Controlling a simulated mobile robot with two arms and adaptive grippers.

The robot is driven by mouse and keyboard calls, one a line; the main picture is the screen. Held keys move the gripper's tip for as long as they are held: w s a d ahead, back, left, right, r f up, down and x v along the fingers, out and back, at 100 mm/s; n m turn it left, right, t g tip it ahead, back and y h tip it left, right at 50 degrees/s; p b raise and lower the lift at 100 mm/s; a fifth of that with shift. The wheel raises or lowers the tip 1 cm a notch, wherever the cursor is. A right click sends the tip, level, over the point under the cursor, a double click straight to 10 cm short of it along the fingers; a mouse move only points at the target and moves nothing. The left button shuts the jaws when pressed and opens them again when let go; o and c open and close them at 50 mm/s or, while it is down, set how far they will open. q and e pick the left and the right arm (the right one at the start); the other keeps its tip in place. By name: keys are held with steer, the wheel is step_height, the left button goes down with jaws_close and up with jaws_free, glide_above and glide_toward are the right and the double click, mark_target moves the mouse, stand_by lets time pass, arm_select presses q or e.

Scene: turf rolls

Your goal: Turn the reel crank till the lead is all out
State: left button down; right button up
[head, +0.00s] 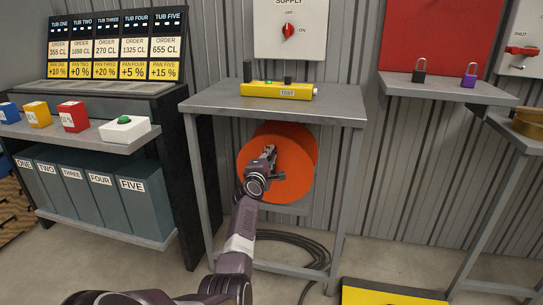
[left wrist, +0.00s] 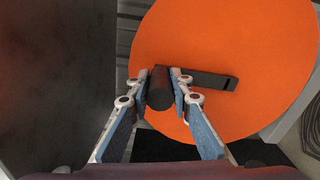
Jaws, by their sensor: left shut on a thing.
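The orange reel (head: 300,150) stands under the middle table, and its round face fills much of the left wrist view (left wrist: 250,40). The dark crank arm (left wrist: 212,80) lies across the reel face, with the black crank handle (left wrist: 160,92) at its left end. My left gripper (head: 267,155) is at the reel's face in the head view. In the left wrist view its fingers (left wrist: 161,78) are shut on the crank handle, one on each side. The dark lead (head: 290,252) lies in loops on the floor below the reel. My right gripper is not in view.
The grey table (head: 215,101) above the reel carries a yellow tester (head: 278,90), and its legs flank my left arm. A shelf with coloured boxes and grey tubs (head: 85,205) stands at the left. A yellow-edged mat (head: 385,295) lies at lower right.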

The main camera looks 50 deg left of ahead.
arm_select(q)
steer(key=shift+s+a+r, duration=0.1)
steer(key=shift+a+r, duration=0.05)
steer(key=c, duration=1.8)
jaws_free()
steer(key=shift+o, duration=0.3)
steer(key=shift+s+d, duration=0.35)
steer(key=shift+d, duration=0.1)
steer(key=v, duration=1.1)
